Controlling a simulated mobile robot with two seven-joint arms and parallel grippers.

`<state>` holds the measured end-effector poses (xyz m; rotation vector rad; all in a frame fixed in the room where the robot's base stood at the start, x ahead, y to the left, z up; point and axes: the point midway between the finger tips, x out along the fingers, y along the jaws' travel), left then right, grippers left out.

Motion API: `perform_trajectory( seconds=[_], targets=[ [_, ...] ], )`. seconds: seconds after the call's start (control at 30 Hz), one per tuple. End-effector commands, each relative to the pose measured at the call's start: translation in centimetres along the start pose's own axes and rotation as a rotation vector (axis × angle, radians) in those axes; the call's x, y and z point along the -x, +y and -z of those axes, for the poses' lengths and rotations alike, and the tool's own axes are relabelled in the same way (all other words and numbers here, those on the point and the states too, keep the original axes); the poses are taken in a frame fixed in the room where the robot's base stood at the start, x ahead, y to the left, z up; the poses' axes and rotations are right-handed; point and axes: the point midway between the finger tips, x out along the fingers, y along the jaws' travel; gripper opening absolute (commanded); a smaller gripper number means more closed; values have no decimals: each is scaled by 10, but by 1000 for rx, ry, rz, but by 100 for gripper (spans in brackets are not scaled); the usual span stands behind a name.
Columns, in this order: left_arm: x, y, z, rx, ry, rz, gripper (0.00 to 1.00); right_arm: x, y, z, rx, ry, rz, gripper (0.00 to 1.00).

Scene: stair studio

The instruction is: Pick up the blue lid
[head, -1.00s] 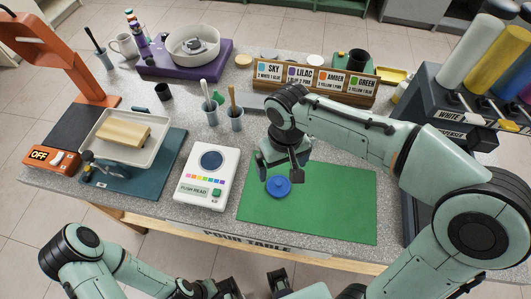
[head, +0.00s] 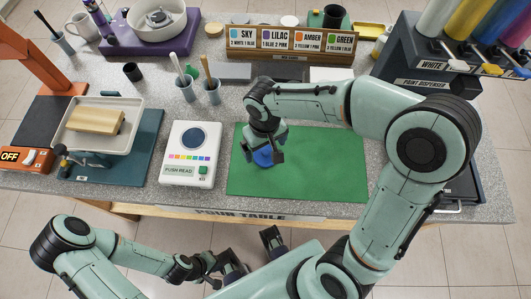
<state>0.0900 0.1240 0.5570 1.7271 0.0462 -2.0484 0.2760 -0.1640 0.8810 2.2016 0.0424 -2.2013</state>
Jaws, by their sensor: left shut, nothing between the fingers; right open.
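The blue lid (head: 263,158) lies on the green mat (head: 310,170), near the mat's left side. My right gripper (head: 263,153) is open and points down right over the lid, with a finger on each side of it in the picture. The gripper hides part of the lid, and I cannot tell whether the fingers touch it. My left gripper (head: 234,272) is shut and empty, low in the picture in front of the table's front edge.
A white reader device (head: 190,155) stands left of the mat. Cups with tools (head: 209,92) stand behind it. A sign rack (head: 290,44) is at the back, and a paint dispenser (head: 430,78) at the back right. The right part of the mat is clear.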

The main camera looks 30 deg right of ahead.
Motion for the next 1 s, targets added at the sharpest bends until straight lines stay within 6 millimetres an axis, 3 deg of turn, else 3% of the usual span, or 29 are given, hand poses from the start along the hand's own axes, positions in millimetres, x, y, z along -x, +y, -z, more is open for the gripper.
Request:
perform_trajectory(
  seconds=[0.17,0.43,0.47,0.6,1.0],
  targets=[
    [-3,-1,0,0,-1,0,0,-23,0,-1,0,-2,0,100],
    [-3,-1,0,0,-1,0,0,-25,0,0,0,0,0,100],
    [-3,-1,0,0,-1,0,0,-25,0,0,0,0,0,94],
    [-3,-1,0,0,-1,0,0,-25,0,0,0,0,0,48],
    [-2,-1,0,0,-1,0,0,-20,0,0,-1,2,1,47]
  ],
)
